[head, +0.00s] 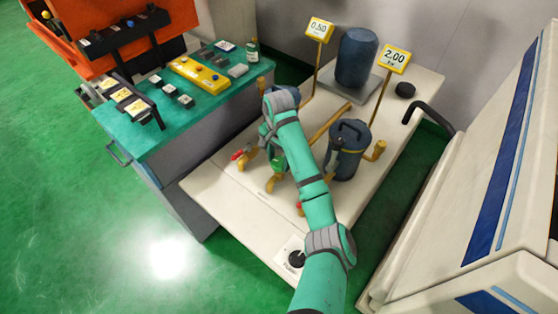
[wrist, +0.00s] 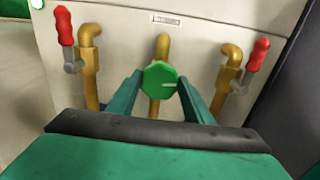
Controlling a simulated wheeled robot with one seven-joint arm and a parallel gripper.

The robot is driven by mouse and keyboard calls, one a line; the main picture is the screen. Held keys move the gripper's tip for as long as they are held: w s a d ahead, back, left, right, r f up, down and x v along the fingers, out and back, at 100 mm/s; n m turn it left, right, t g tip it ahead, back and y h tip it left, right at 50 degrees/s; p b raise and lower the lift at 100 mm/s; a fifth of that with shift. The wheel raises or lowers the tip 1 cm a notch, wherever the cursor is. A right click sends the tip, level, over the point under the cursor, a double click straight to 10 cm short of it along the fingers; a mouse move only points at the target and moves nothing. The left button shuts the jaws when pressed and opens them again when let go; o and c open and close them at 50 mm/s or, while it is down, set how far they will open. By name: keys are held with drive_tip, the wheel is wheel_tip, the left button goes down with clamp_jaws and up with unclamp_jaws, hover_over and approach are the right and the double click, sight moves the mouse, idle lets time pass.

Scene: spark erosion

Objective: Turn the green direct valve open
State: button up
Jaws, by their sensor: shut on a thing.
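The green direct valve (wrist: 160,79) is an octagonal knob on a brass pipe in the middle of the wrist view. A short dark mark shows on its face. My gripper (wrist: 161,88) has one finger on each side of the knob and is shut on it. In the head view, the green valve (head: 277,165) shows beside my arm, on the pale bench top. My arm hides part of the gripper and the pipes there.
A red-handled lever valve (wrist: 66,30) stands left of the knob and another red-handled valve (wrist: 257,58) stands right. A dark blue canister (head: 348,150) is close to my arm. Yellow signs reading 0.50 (head: 319,29) and 2.00 (head: 394,58) stand behind.

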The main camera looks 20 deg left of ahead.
sight(279, 162)
drive_tip(key=n, duration=0.5)
drive_tip(key=shift+n, duration=0.3)
drive_tip(key=n, duration=1)
drive_tip(key=shift+n, duration=0.4)
drive_tip(key=n, duration=0.5)
drive_tip(key=shift+n, duration=0.4)
drive_tip(key=shift+r, duration=0.1)
drive_tip(key=o, duration=1)
drive_tip(key=shift+o, duration=0.2)
wheel_tip(279, 162, up, 11)
